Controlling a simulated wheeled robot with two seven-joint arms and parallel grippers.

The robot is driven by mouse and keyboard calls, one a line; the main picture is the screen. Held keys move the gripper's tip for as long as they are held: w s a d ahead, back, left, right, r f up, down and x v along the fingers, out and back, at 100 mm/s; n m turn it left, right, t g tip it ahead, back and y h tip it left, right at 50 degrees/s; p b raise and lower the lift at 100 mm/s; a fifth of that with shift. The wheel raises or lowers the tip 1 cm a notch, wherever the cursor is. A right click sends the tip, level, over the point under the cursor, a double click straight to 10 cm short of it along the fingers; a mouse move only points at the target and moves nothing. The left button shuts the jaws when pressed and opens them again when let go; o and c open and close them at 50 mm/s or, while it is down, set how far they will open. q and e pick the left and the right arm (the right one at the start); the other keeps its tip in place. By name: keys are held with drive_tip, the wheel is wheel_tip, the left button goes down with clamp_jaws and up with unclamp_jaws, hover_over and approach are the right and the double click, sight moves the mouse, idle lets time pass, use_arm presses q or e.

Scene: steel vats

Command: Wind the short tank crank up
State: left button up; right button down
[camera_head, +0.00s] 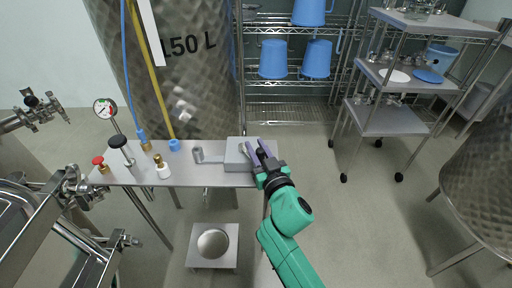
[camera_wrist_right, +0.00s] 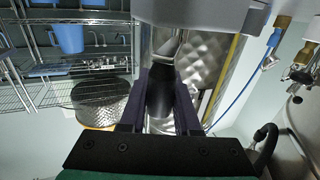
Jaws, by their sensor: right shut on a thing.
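The grey crank box (camera_head: 237,160) sits at the right end of the steel bench, in front of the large tank marked 150 L. My right gripper (camera_head: 258,154) is at the right part of this box, its purple fingers shut on a black crank handle (camera_wrist_right: 160,95). In the right wrist view the handle lies between the two fingers, with a metal crank arm (camera_wrist_right: 165,50) beyond it. The fingers partly hide the crank in the head view. My left gripper is not in view.
A grey bar with an upright cylinder (camera_head: 198,155) extends left from the box. Valves and a black-topped knob (camera_head: 117,142) stand further left on the bench (camera_head: 195,178).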

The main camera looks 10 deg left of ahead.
drive_tip(key=shift+d+f, duration=0.1)
drive_tip(key=shift+f, duration=0.05)
drive_tip(key=c, duration=0.7)
unclamp_jaws()
drive_tip(key=shift+o, duration=0.4)
drive_tip(key=shift+s+d, duration=0.1)
drive_tip(key=v, duration=1.4)
drive_tip(key=shift+s+d+b, duration=0.15)
drive_tip(key=shift+s+b, duration=0.05)
drive_tip(key=shift+b, duration=0.25)
